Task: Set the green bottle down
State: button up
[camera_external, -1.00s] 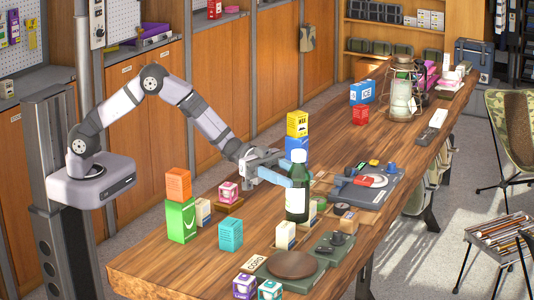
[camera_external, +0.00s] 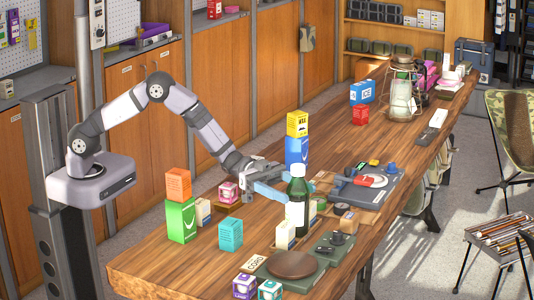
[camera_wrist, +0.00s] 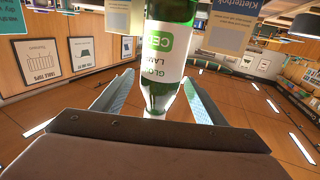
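My gripper (camera_external: 291,194) is level with the bottle's upper part, with one pale blue finger on either side. In the wrist view the bottle (camera_wrist: 168,60) appears upside down between the spread fingers. A narrow gap shows between the left finger and the glass; contact at the right finger is hard to tell.
A white box (camera_external: 285,235) stands close to the bottle's left. A green-grey tray with a round brown board (camera_external: 292,264) lies in front. Blue and yellow boxes (camera_external: 297,124) are stacked behind. A grey device (camera_external: 366,187) sits to the right. The wooden table (camera_external: 165,265) is clear at front left.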

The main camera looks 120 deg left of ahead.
aim_at(293, 165)
jog(key=shift+r, duration=0.15)
jog(key=shift+s+a+r+b, duration=0.2)
jog(key=shift+s+r, duration=0.25)
jog(key=shift+r, duration=0.7)
jog(key=shift+s+a+r+b, duration=0.15)
jog(key=shift+s+r, duration=0.35)
jog(key=shift+r, duration=0.7)
jog(key=shift+s+a+r+b, duration=0.15)
jog(key=shift+s+r, duration=0.3)
jog(key=shift+r, duration=0.7)
